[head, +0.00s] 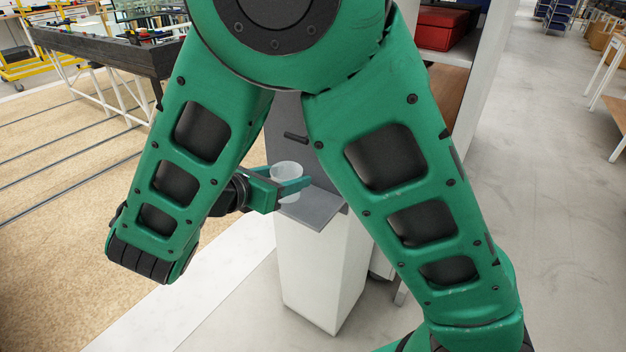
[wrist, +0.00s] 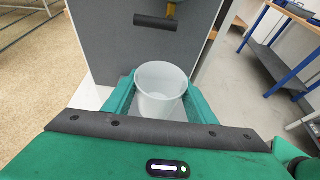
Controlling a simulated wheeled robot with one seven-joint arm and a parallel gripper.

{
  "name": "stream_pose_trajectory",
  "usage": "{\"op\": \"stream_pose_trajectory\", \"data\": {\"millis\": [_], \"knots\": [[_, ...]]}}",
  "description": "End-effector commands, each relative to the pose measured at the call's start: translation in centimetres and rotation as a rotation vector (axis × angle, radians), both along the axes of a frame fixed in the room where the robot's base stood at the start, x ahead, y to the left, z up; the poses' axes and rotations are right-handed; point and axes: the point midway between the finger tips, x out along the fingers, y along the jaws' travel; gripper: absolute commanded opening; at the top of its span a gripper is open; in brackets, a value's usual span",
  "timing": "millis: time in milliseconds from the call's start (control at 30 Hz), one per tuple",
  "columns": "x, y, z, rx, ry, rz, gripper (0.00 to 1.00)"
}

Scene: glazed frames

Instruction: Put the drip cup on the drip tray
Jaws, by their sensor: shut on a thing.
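The drip cup (head: 287,177) is a translucent white cup, upright between the green fingers of my gripper (head: 290,188). In the wrist view the cup (wrist: 160,88) sits between both fingers of my gripper (wrist: 160,100), and its inside looks empty. The drip tray (head: 318,208) is a flat grey plate sticking out from the front of a grey and white stand. The cup is over or at the tray's left part in the head view. I cannot tell whether the cup's base touches the tray. My own arm hides part of the stand.
A dark spout or handle (wrist: 155,22) sticks out from the grey panel above and beyond the cup; it also shows in the head view (head: 295,137). A white pedestal (head: 320,265) is under the tray. A shelf with a red box (head: 441,28) stands behind.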

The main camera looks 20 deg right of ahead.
Motion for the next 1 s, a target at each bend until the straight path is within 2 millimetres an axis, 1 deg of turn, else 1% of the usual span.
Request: {"op": "stream_pose_trajectory", "data": {"millis": [33,100,400,500,600,767,1000], "knots": [[0.7,-1.1,0.1,0.000,-0.001,-0.006,0.30],[1.6,-2.4,0.0,0.000,0.000,-0.005,0.30],[5.3,-7.6,0.0,0.000,0.000,-0.005,0.30],[5.3,-7.4,-1.8,-0.005,0.005,0.000,0.30],[5.3,-7.4,-2.7,-0.003,0.003,-0.002,0.30],[5.3,-7.4,-3.5,-0.002,0.001,-0.001,0.30],[5.2,-7.5,-6.5,-0.004,0.004,-0.004,0.30]]}}
